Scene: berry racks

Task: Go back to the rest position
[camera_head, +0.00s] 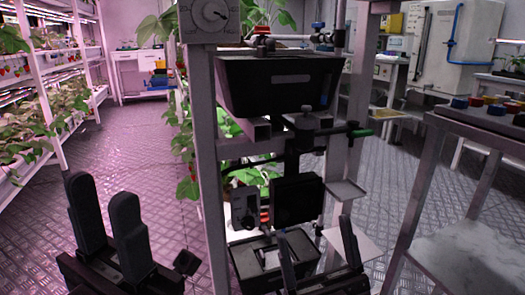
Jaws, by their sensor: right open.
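My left gripper (103,195) is at the lower left, over the metal floor. Its two dark fingers point up, side by side. My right gripper (316,238) is at the lower middle. Its two fingers stand apart with nothing held between them. It is in front of the lower part of a grey metal frame (203,150) and a black crate (247,262).
A black bin (280,82) sits higher on the frame. A metal table (437,125) with small coloured items stands at the right. White plant racks (88,50) line the left. The floor (118,150) between racks and frame is clear.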

